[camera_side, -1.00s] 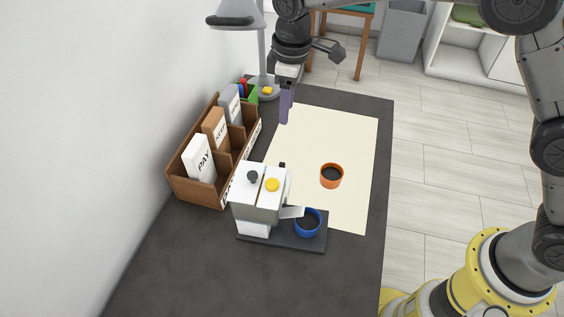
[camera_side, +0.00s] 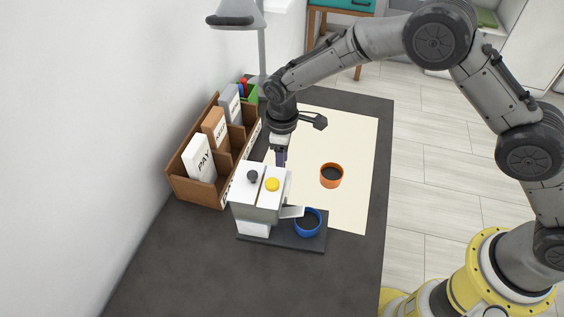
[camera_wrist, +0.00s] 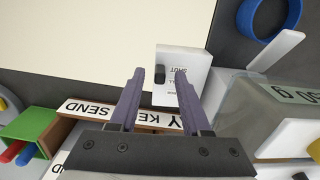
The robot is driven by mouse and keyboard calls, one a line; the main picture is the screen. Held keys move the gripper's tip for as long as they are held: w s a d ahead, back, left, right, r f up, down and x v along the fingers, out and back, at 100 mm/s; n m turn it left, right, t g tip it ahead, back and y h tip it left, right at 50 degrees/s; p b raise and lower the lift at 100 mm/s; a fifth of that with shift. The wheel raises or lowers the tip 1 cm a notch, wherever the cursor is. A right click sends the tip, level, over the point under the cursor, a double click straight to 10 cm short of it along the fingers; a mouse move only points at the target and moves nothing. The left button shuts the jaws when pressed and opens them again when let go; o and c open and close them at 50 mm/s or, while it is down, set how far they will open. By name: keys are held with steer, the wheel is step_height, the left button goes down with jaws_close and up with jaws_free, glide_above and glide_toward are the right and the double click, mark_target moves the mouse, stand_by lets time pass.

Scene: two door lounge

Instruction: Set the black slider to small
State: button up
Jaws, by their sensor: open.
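The white and grey coffee machine (camera_side: 258,205) stands on a dark base at the front of the table. A small black slider (camera_wrist: 160,74) sits on a white panel (camera_wrist: 190,62) marked with what looks like "SHUT" and a smaller unreadable word. In the wrist view my gripper (camera_wrist: 160,78) is open, with a purple finger on each side of that slider; contact is unclear. In the side view my gripper (camera_side: 281,160) points down just behind the machine, which hides its fingertips. A round black knob (camera_side: 252,175) and a yellow button (camera_side: 272,184) are on the machine's top.
A blue cup (camera_side: 307,223) stands at the machine's right. An orange cup (camera_side: 331,176) stands on the cream mat (camera_side: 350,130). A wooden letter holder (camera_side: 190,190) is close left of my gripper. A lamp (camera_side: 236,15) stands behind.

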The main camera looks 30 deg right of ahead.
steer(key=shift+f, duration=0.6)
jaws_close()
stand_by(1.1)
